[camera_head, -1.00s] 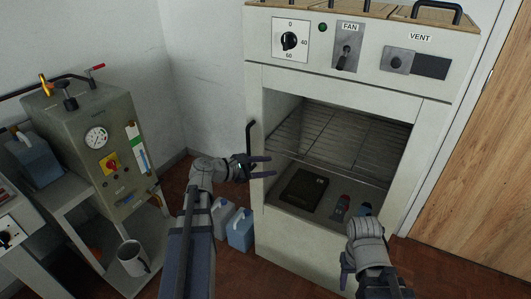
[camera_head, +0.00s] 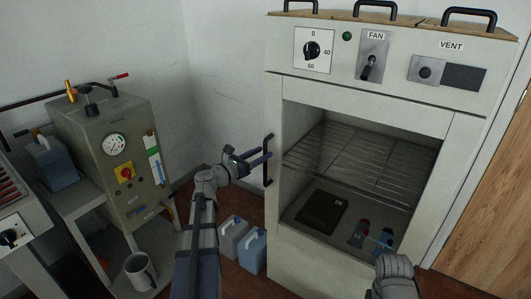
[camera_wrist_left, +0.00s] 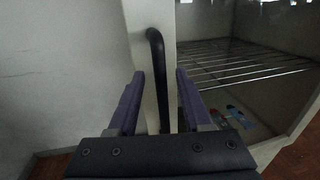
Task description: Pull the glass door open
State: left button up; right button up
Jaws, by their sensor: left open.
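The glass door (camera_head: 365,130) on the front of the pale cabinet looks shut. A wire shelf shows through it. Its black upright handle (camera_head: 267,172) is at the door's left edge. My left gripper (camera_head: 266,152) is at the handle with its fingers spread. In the left wrist view the handle (camera_wrist_left: 158,55) runs down between the two open purple fingers (camera_wrist_left: 160,74), with gaps on both sides. Only my right arm's wrist shows at the bottom edge of the head view; its fingers are out of frame.
Inside the cabinet are a dark flat object (camera_head: 321,211), a red item (camera_head: 359,234) and a blue item (camera_head: 384,241). Jugs (camera_head: 252,250) stand on the floor below my left arm. A grey machine with a gauge (camera_head: 115,150) stands left. The floor left of the cabinet is partly free.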

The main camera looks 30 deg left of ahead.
pick_arm(q)
jog(key=shift+x, duration=1.15)
jog(key=shift+c, duration=0.4)
grip_shut()
